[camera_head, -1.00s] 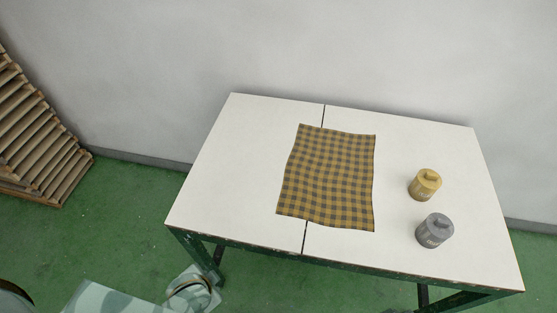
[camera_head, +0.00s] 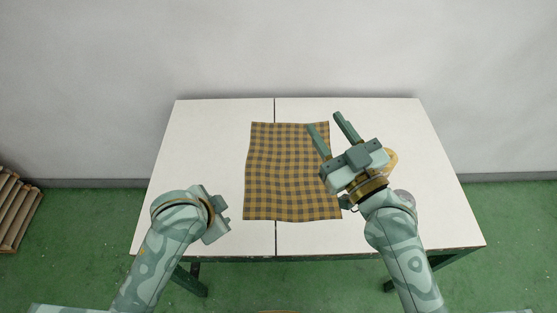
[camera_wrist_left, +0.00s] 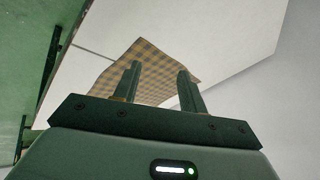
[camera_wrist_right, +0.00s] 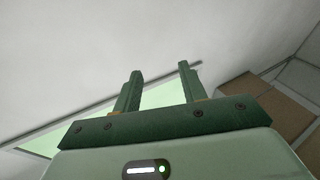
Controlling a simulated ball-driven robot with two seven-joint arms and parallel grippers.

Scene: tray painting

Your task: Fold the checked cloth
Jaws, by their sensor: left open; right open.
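The yellow-brown and dark checked cloth (camera_head: 280,180) lies spread out, slightly wavy, near the middle of the white table, and also shows in the left wrist view (camera_wrist_left: 152,88). My right gripper (camera_head: 326,120) is open and empty, its fingers over the cloth's far right corner area in the head view; its height above the cloth is unclear. In the right wrist view its fingers (camera_wrist_right: 160,70) stand apart. My left gripper is at the cloth's left near side in the head view, fingers hidden; the left wrist view shows them open (camera_wrist_left: 157,70), pointing toward the cloth.
A yellow canister (camera_head: 391,158) and a grey canister (camera_head: 405,196) stand on the right of the table (camera_head: 195,150), partly hidden by my right arm. A dark seam crosses the tabletop under the cloth. The left part of the table is clear. Stacked pallets (camera_head: 17,212) stand far left.

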